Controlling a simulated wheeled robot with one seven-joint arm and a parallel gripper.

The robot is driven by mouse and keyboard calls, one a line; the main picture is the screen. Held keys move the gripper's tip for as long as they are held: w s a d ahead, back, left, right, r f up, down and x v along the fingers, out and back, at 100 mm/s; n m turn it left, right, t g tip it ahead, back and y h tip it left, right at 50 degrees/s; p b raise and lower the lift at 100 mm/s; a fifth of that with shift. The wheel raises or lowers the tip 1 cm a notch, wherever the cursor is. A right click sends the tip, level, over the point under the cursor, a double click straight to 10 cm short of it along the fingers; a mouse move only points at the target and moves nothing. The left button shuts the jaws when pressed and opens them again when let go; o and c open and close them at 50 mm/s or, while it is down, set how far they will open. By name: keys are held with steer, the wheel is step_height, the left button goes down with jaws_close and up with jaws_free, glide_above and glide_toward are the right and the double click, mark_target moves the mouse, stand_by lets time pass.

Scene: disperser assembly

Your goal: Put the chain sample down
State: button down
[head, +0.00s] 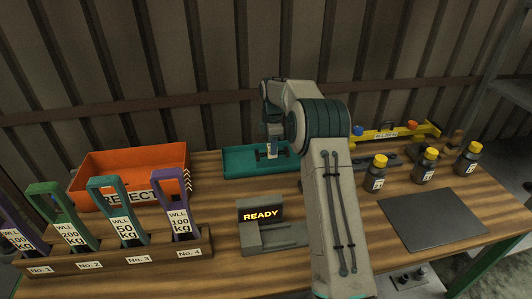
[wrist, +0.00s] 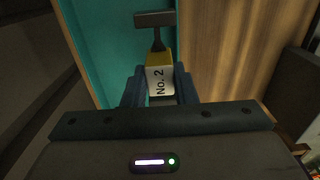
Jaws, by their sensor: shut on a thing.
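The chain sample (wrist: 160,78) has a yellow block with a white "No. 2" label, and a dark stem with a crossbar beyond it. My gripper (wrist: 160,92) is shut on the yellow block in the wrist view. In the head view my gripper (head: 273,145) is over the teal tray (head: 235,166) at the back middle of the bench. The tray also fills the left part of the wrist view behind the sample (wrist: 100,50). Dark ends of the sample show beside the fingers in the head view. I cannot tell whether the sample touches the tray floor.
An orange reject bin (head: 120,166) stands left of the tray. A wooden rack (head: 120,263) of tagged coloured links is at front left. A "READY" display device (head: 262,225) stands in front. Several yellow-capped bottles (head: 375,175) and a dark mat (head: 430,218) are right.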

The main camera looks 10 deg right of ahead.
steer(key=shift+w+a+f, duration=0.75)
steer(key=shift+w+a, duration=0.2)
steer(key=shift+f+p, duration=0.65)
steer(key=shift+f, duration=1.35)
steer(key=shift+f, duration=0.1)
steer(key=c, duration=1.2)
jaws_free()
steer(key=shift+f, duration=0.1)
steer(key=shift+o, duration=0.2)
